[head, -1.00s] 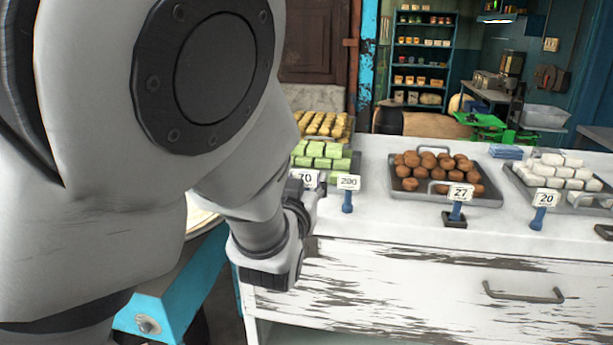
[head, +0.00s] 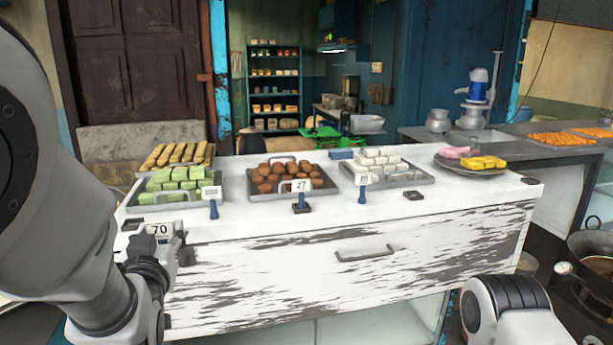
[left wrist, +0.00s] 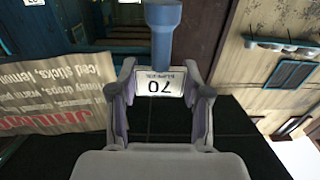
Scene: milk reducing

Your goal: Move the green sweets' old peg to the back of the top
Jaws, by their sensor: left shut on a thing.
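My left gripper (head: 168,243) is shut on the old peg with the white "70" card (head: 160,231), in front of the left end of the counter top (head: 270,225). In the left wrist view the "70" card (left wrist: 160,83) appears upside down between the fingers, with the blue stem (left wrist: 162,32) above it. The green sweets (head: 175,179) lie stacked in a grey tray at the counter's left. Another blue peg with a white card (head: 212,200) stands in front of that tray. My right gripper is out of view.
The brown sweets' tray (head: 290,178) and white sweets' tray (head: 382,166) stand further right, with pegs before them. Yellow sticks (head: 178,155) lie behind the green sweets. A plate of pink and yellow sweets (head: 472,160) is at the right end.

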